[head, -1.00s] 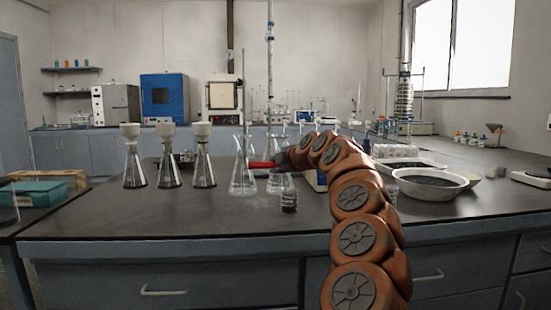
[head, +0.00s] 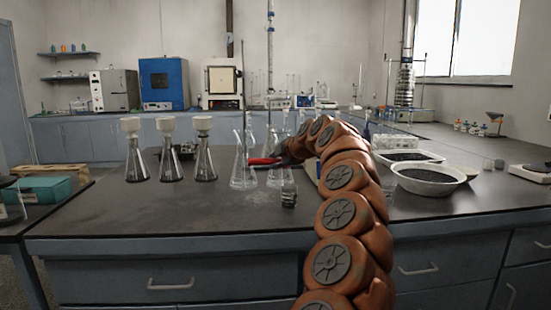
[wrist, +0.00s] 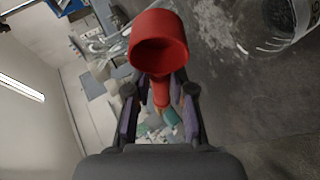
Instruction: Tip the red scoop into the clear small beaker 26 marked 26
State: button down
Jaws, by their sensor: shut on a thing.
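A clear small beaker (head: 289,195) with dark contents stands on the bench below and slightly right of the scoop. In the wrist view a clear vessel (wrist: 268,22) with a partly cut-off label is at upper right. I cannot read the number 26.
Clear conical flasks (head: 243,170) stand close by the scoop. Several flasks with white funnels (head: 170,160) stand to the left. A white bowl of dark grains (head: 428,187) is at right. The front bench top (head: 170,215) is clear.

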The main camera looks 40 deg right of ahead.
jog(key=shift+w+d+r+m+g+y+p, duration=0.15)
jog(key=shift+r+g+y+p, duration=0.4)
jog(key=shift+p, duration=2.25)
jog(key=shift+w+r+m+g+y+p, duration=0.2)
jog(key=shift+g+p, duration=0.65)
jog(key=shift+p, duration=1.95)
jog(key=p, duration=0.3)
jog(key=shift+s+g+y, duration=0.15)
jog(key=shift+g+y, duration=0.1)
jog(key=shift+g, duration=0.05)
jog(key=shift+f, duration=0.25)
jog(key=shift+r+p, duration=0.1)
jog(key=shift+p, duration=0.25)
jog(key=shift+d+r+m+p, duration=0.15)
jog(key=shift+m+p, duration=0.1)
jog(key=shift+p, duration=0.65)
jog(key=shift+g+p, duration=0.4)
jog(key=shift+p, duration=0.05)
jog(key=g+y+p, duration=0.1)
jog(key=p, duration=0.5)
jog(key=shift+r, duration=0.15)
jog(key=p, duration=0.2)
jog(key=shift+r+g+p, duration=0.15)
jog(key=shift+g+p, duration=0.15)
jog(key=shift+p, duration=0.05)
jog(key=g+y+p, duration=0.1)
jog(key=p, duration=0.4)
jog(key=shift+m+p, duration=0.3)
